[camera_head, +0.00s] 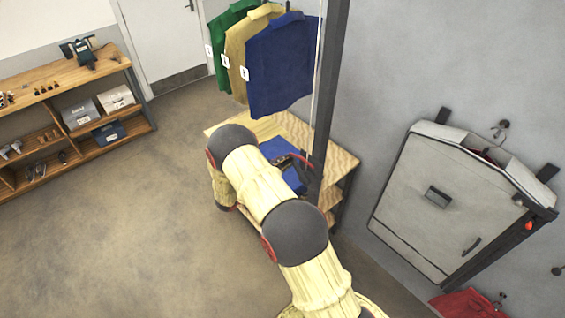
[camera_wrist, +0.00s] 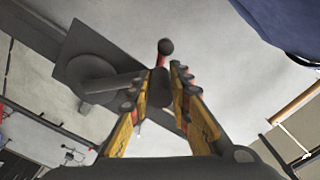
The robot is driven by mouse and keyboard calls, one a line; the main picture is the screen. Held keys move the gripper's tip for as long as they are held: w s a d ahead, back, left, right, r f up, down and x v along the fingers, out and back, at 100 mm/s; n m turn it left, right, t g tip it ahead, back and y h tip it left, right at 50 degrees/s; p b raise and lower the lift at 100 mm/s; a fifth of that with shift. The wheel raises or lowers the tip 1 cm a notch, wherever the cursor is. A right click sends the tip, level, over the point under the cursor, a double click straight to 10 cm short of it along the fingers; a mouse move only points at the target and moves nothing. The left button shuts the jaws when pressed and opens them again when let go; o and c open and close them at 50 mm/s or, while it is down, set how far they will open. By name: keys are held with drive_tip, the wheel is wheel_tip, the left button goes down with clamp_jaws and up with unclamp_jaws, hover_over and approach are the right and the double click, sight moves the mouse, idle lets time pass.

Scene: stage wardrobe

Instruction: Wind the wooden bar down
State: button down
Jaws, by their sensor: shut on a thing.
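In the wrist view, my gripper (camera_wrist: 167,80) is closed around the dark grip of a crank handle (camera_wrist: 160,92). A grey crank arm (camera_wrist: 122,82) runs left from the grip to a round hub on a dark plate (camera_wrist: 78,68). A dark ball on a short red stem (camera_wrist: 166,47) shows just beyond the fingertips. In the head view, green, yellow and blue jackets (camera_head: 282,65) hang beside a dark upright post (camera_head: 331,90). The wooden bar is not clearly visible there.
A wooden table (camera_head: 342,160) with a blue item (camera_head: 282,152) stands below the jackets, close to my arm. A grey garment bag (camera_head: 440,205) hangs at the right wall. A wooden shelf (camera_head: 95,75) stands at the left. The floor between is clear.

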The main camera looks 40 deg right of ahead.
drive_tip(key=shift+s, duration=0.1)
drive_tip(key=c, duration=1.6)
unclamp_jaws()
drive_tip(key=shift+c, duration=0.2)
drive_tip(key=s+a, duration=0.1)
drive_tip(key=a, duration=1.1)
